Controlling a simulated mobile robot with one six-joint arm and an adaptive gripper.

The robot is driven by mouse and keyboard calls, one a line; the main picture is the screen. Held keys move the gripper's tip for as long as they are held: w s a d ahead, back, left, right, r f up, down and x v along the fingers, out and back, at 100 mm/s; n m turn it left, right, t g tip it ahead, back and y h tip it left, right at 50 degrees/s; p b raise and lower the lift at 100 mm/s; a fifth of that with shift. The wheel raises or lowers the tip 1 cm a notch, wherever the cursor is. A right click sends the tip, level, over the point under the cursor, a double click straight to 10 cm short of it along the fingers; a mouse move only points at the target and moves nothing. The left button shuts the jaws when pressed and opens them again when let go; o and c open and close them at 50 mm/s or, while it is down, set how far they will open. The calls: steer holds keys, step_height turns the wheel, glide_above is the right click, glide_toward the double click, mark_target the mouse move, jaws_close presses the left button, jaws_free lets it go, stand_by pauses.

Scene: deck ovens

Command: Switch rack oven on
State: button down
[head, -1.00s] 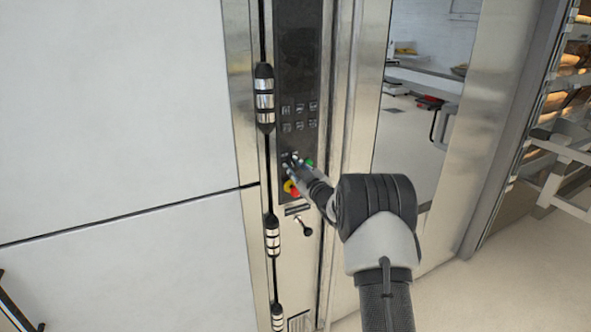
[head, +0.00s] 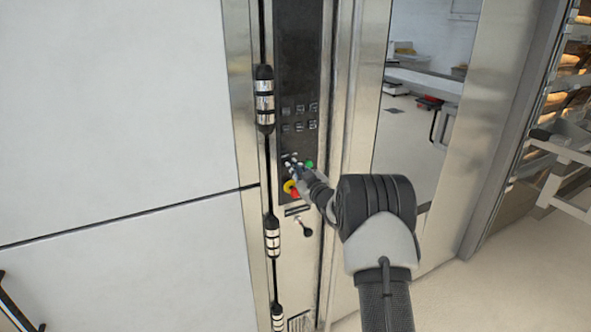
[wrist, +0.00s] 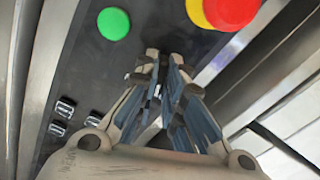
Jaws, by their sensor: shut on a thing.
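The rack oven's dark control panel (head: 298,60) runs up a narrow steel column in the head view. My gripper (head: 293,164) is at its lower part, fingers pointing at the panel. A green button (head: 309,164) is just right of the fingertips, and a red emergency button with a yellow ring (head: 290,187) is just below. In the wrist view my gripper (wrist: 163,72) has its fingers drawn close together on a small switch knob, which they mostly hide. The green button (wrist: 113,23) and the red button (wrist: 232,10) flank it, both apart from the fingers.
Rows of small buttons (head: 299,118) sit above my gripper on the panel. A steel latch (head: 303,227) sticks out below. Metal hinges (head: 264,98) line the left edge. A glass door (head: 415,130) is to the right, with a bread rack (head: 565,140) beyond it.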

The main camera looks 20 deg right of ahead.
steer(key=m+p, duration=0.1)
steer(key=m, duration=0.4)
steer(key=shift+p, duration=0.4)
steer(key=m+p, duration=0.1)
steer(key=m, duration=0.4)
steer(key=shift+p, duration=0.3)
steer(key=shift+m, duration=0.3)
steer(key=c, duration=1.7)
jaws_free()
steer(key=shift+s, duration=0.1)
steer(key=s, duration=1.2)
steer(key=shift+d, duration=0.15)
